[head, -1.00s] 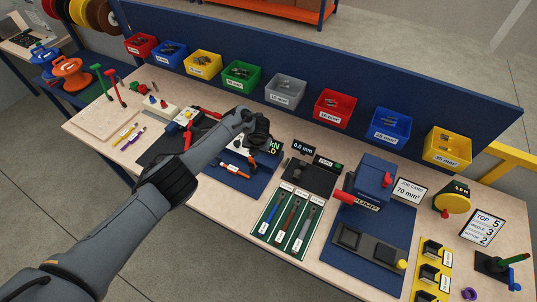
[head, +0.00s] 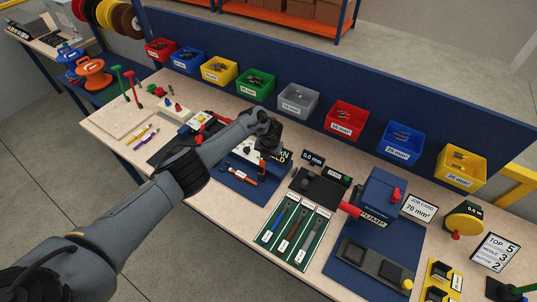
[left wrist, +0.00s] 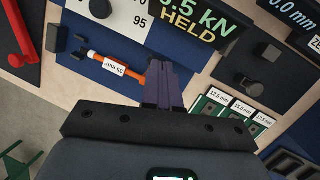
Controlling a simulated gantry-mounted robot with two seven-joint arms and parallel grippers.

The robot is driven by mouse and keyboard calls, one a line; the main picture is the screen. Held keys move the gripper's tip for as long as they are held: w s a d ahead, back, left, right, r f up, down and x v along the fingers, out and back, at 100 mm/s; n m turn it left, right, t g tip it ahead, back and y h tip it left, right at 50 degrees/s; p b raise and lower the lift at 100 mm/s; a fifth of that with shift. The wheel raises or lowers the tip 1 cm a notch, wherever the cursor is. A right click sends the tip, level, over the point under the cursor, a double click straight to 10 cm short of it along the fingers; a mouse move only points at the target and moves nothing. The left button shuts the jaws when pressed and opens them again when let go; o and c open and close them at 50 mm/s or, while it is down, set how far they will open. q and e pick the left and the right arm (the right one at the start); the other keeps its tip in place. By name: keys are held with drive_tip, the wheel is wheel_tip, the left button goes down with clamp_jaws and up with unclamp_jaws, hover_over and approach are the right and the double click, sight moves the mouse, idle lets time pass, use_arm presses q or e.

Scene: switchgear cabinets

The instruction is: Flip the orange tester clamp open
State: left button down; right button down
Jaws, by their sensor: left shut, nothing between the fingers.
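An orange part that looks like the tester clamp (left wrist: 152,74) shows beside my fingers in the left wrist view, partly hidden by them. An orange cable (left wrist: 92,55) with a white label runs up to it over the blue tester base (left wrist: 100,76); the cable also shows in the head view (head: 243,178). The tester display (left wrist: 190,22) reads about "0.5 kN HELD". My left gripper (left wrist: 163,66) is shut and empty, pointing down at the clamp; in the head view it (head: 264,158) hides most of the clamp. I cannot tell whether they touch. My right gripper is out of view.
A dark gauge block (head: 318,187) and a green tool board (head: 293,237) lie right of the tester. A blue pump press (head: 382,195) stands further right. Red-handled tools (head: 205,130) lie to the left. Coloured bins (head: 297,98) line the back panel.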

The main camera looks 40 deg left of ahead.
use_arm(q)
drive_tip(key=w+p+v, duration=0.1)
drive_tip(key=p+v, duration=0.7)
drive_tip(key=v, duration=0.2)
drive_tip(key=shift+w+a+r+p, duration=0.15)
drive_tip(key=shift+w+p, duration=0.25)
drive_tip(key=shift+w, duration=0.05)
drive_tip(key=s+d+f+n+t+h, duration=0.1)
drive_tip(key=s+d+f+n, duration=0.25)
drive_tip(key=d, duration=0.45)
drive_tip(key=s+d+f+n+h, duration=0.1)
drive_tip(key=s+d+f+n, duration=0.15)
drive_tip(key=s+d, duration=0.4)
drive_tip(key=s+d+f+n+t+h, duration=0.1)
drive_tip(key=s+d+f+n, duration=0.25)
drive_tip(key=d, duration=0.65)
drive_tip(key=s+a+r+n, duration=0.2)
drive_tip(key=s+r+n, duration=0.4)
drive_tip(key=s+n, duration=0.4)
drive_tip(key=s+a+r+n, duration=0.3)
drive_tip(key=s+r+n, duration=0.4)
drive_tip(key=s+n, duration=0.3)
drive_tip(key=s, duration=0.3)
drive_tip(key=shift+s+r, duration=0.2)
drive_tip(key=shift+s, duration=0.15)
